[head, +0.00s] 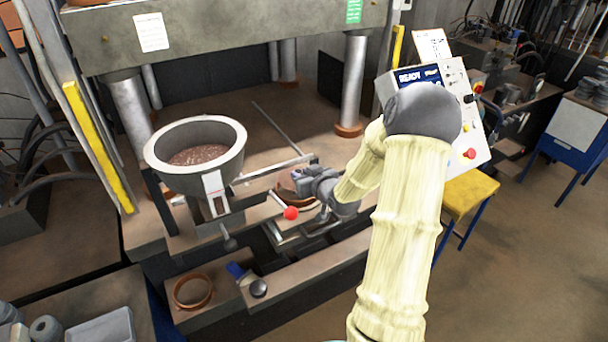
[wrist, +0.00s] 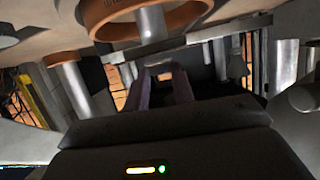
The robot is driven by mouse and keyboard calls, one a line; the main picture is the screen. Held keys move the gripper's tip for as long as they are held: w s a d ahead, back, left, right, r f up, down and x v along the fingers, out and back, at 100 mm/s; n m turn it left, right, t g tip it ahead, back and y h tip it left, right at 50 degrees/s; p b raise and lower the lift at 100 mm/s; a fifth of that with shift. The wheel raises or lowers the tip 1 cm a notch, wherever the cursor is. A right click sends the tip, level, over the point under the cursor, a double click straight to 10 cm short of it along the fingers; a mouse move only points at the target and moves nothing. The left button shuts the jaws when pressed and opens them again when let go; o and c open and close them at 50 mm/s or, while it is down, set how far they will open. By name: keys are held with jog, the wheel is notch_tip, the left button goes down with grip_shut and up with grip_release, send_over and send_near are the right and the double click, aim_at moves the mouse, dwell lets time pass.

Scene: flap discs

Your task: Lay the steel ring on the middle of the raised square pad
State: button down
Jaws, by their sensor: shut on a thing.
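My gripper (head: 290,177) reaches left over the press bed, just right of the hopper. In the wrist view its two dark purplish fingers (wrist: 163,80) point away from the camera, with a narrow gap between them. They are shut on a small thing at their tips. It is very small and dim here; I take it to be the steel ring, seen nearly edge-on. I cannot make out the raised square pad in either view. My gripper and arm hide part of the bed.
A grey hopper (head: 195,150) of brown grains stands close left. A red-knobbed lever (head: 291,213) is just below my gripper. A brown ring (head: 193,291) and a blue-handled brush (head: 238,271) lie on the front ledge. A large orange-brown collar (wrist: 105,28) shows close in the wrist view.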

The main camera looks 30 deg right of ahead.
jog(key=shift+f+b, duration=0.35)
dwell(0.4)
jog(key=c, duration=1.1)
grip_release()
jog(key=b+v, duration=0.4)
jog(key=v, duration=1.3)
jog(key=shift+s+d, duration=0.15)
jog(key=shift+s, duration=0.05)
jog(key=shift+r, duration=0.1)
jog(key=shift+w, duration=0.1)
